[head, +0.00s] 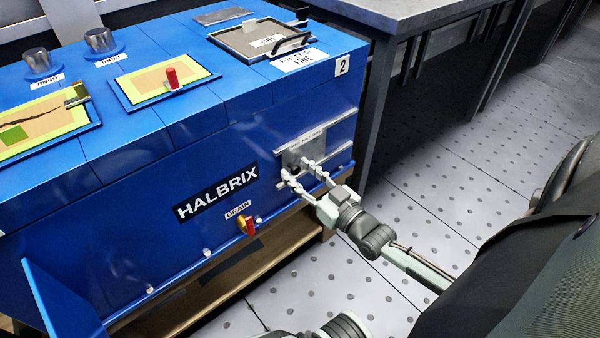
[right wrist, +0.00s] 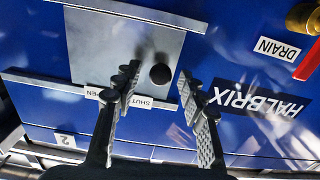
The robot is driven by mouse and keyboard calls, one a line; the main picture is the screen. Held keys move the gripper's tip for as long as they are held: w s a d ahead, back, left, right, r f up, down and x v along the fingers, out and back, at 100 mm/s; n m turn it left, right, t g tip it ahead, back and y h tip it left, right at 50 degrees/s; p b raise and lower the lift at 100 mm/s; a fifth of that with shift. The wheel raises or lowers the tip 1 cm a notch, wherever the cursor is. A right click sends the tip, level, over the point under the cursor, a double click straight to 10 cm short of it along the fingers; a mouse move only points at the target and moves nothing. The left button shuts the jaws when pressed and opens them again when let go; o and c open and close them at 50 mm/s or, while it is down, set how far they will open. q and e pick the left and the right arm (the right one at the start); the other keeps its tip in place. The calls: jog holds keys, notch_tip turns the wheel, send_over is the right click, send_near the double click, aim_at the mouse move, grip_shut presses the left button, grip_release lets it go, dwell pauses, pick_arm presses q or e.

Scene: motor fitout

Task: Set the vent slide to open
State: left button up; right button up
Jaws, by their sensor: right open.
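The vent slide is a grey metal plate (head: 287,154) on the front of the blue machine; it also shows in the right wrist view (right wrist: 98,48). A round black knob (right wrist: 160,74) stands out from it. The knob is nearer the SHUT label (right wrist: 141,101) than the partly hidden OPEN label (right wrist: 97,94). My right gripper (head: 294,168) is open in front of the plate. In the right wrist view its fingertips (right wrist: 158,78) are on either side of the knob, with gaps; I cannot tell how deep they reach.
A yellow and red drain valve (head: 246,225) sits below the HALBRIX sign (head: 216,191). Metal rails (head: 341,121) run above and below the plate's right side. The floor to the right is clear.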

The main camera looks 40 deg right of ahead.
aim_at(322, 145)
jog(key=shift+c, duration=0.5)
grip_shut()
jog(key=d, duration=0.7)
jog(key=w+d, duration=0.1)
jog(key=d, duration=0.2)
jog(key=shift+d, duration=0.25)
jog(key=shift+o, duration=0.5)
grip_release()
jog(key=shift+s, duration=0.1)
jog(key=shift+s, duration=0.1)
jog(key=s+d, duration=0.1)
jog(key=s, duration=1)
jog(key=shift+s, duration=0.4)
